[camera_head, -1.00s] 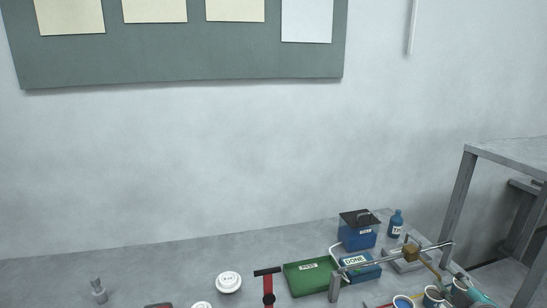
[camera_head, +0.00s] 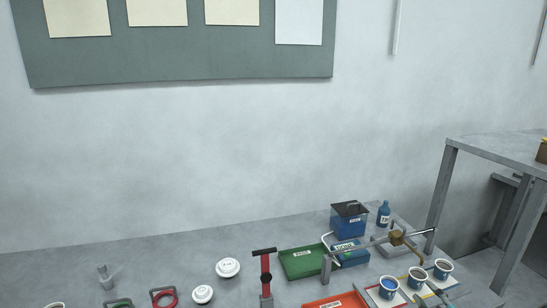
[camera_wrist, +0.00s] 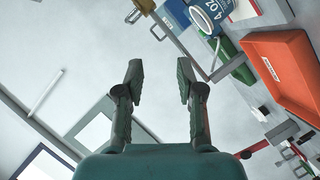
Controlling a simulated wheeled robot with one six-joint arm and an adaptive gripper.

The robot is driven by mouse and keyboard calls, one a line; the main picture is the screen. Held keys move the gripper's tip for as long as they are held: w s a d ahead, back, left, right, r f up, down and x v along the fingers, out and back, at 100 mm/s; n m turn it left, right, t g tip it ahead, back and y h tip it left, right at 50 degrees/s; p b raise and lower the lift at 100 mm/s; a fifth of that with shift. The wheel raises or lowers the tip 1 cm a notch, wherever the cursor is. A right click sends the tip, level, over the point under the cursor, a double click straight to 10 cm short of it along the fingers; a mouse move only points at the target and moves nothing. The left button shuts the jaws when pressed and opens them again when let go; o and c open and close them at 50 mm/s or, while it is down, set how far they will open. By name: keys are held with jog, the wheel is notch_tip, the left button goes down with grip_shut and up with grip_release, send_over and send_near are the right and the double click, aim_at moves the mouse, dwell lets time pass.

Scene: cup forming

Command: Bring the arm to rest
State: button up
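My gripper (camera_wrist: 158,82) shows in the wrist view, with its two fingers wide apart and nothing between them. It faces the wall and its board, clear of the bench objects. A blue cup (camera_wrist: 208,14) with a white rim shows at the top of the wrist view, apart from the fingers.
An orange tray (camera_head: 336,302), a green tray (camera_head: 303,262), a blue "DONE" tray (camera_head: 349,254), a blue box (camera_head: 349,220) and a bottle (camera_head: 384,214) crowd the bench's right. A grey table (camera_head: 495,146) is at right.

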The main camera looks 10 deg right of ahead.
jog(key=s+a+f+m, duration=0.3)
jog(key=s+a+f, duration=0.4)
jog(key=a, duration=0.3)
jog(key=s+a+f+m, duration=0.2)
jog(key=s+a+f, duration=0.45)
jog(key=a, duration=0.35)
jog(key=s+a+r+y, duration=0.1)
jog(key=s+a, duration=0.2)
jog(key=s, duration=0.5)
jog(key=s+a+r+m+y, duration=0.1)
jog(key=s+a, duration=0.3)
jog(key=s, duration=0.4)
jog(key=s+a+r+m+y, duration=0.1)
jog(key=s+a+r+y, duration=0.1)
jog(key=s, duration=0.6)
jog(key=shift+a+r+y, duration=0.3)
jog(key=shift+a+r, duration=0.2)
jog(key=shift+a, duration=0.45)
